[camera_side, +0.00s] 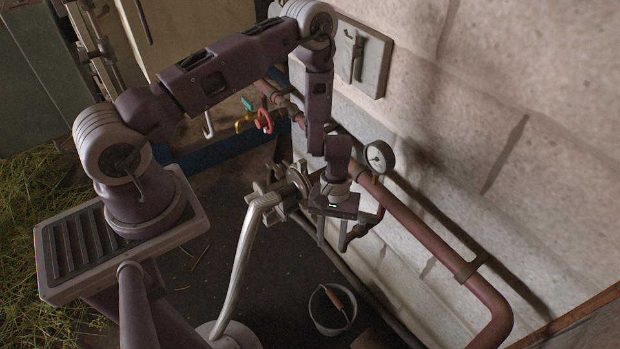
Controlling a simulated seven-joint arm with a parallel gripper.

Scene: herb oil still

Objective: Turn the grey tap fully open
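A grey star-shaped handle (275,201) shows at the top of a curved silver pipe, beside a round flange; it looks like the grey tap, but I cannot tell for sure or read how far it is turned. My gripper (332,236) hangs fingers-down just right of this handle, close to the wall pipes. Its two fingers look apart, with nothing clearly held between them. The gripper body hides part of the pipework behind it, and I cannot tell whether a finger touches anything.
A round gauge (379,156) stands above a red-brown pipe (430,236) along the block wall. A red tap handle (264,121) and a teal one (247,104) are farther back. A bucket (332,309) with a stick-like tool stands on the floor below. Straw (40,235) lies left.

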